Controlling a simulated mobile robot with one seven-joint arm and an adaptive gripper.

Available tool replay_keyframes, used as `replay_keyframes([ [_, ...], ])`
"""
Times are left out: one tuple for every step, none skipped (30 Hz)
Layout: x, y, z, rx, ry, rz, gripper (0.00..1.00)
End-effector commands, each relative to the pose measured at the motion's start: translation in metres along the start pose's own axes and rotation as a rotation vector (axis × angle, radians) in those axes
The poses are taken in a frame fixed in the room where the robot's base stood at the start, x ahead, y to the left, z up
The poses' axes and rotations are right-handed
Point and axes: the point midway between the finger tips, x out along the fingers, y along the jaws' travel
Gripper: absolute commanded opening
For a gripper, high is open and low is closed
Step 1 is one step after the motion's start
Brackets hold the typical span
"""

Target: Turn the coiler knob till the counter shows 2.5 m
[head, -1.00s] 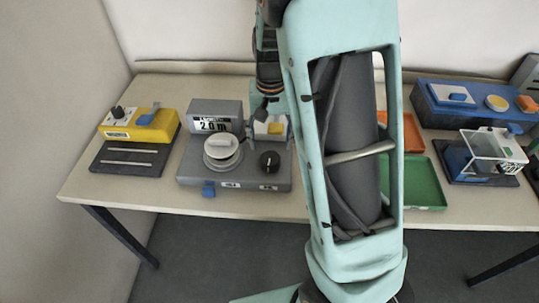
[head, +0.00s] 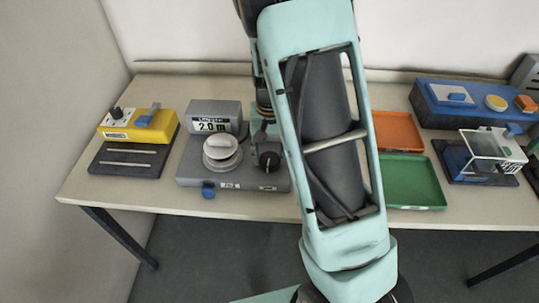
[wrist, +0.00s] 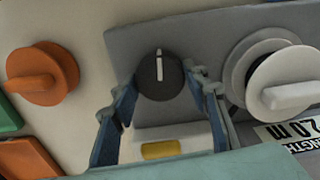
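The grey coiler (head: 190,172) stands at the left middle of the table. Contact with the knob does not show.
A yellow device (head: 145,128) stands left of the coiler. Orange (head: 398,130) and green (head: 425,182) trays and a blue device (head: 455,110) are to the right. The wrist view shows an orange knob (wrist: 42,75) and a yellow button (wrist: 162,149) near my fingers.

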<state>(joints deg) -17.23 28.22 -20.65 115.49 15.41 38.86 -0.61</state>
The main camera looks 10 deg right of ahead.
Motion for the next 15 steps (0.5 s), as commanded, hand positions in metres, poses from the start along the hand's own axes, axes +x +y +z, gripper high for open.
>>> replay_keyframes([
  [-0.0002,-0.0001,-0.0001,0.000,0.000,0.000,0.28],
  [-0.0002,-0.0001,-0.0001,0.000,0.000,0.000,0.24],
  [-0.0002,-0.0001,-0.0001,0.000,0.000,0.000,0.20],
  [-0.0002,-0.0001,-0.0001,0.000,0.000,0.000,0.18],
  [-0.0002,-0.0001,-0.0001,0.000,0.000,0.000,0.18],
  [-0.0003,-0.0001,-0.0001,0.002,0.000,0.000,0.18],
  [-0.0004,-0.0001,-0.0001,0.004,0.000,0.000,0.18],
  [-0.0004,-0.0001,-0.0001,0.007,0.000,0.000,0.18],
  [-0.0006,-0.0001,-0.0001,0.013,0.000,0.000,0.18],
  [-0.0006,-0.0001,0.0000,0.020,0.000,0.000,0.18],
  [-0.0008,-0.0001,0.0000,0.028,0.000,0.000,0.18],
  [-0.0009,-0.0001,0.0000,0.041,0.000,0.000,0.18],
  [-0.0010,-0.0001,0.0000,0.053,0.000,0.000,0.18],
  [-0.0011,-0.0001,0.0001,0.067,-0.001,0.000,0.18],
  [-0.0012,-0.0001,0.0001,0.088,-0.001,0.000,0.18],
])
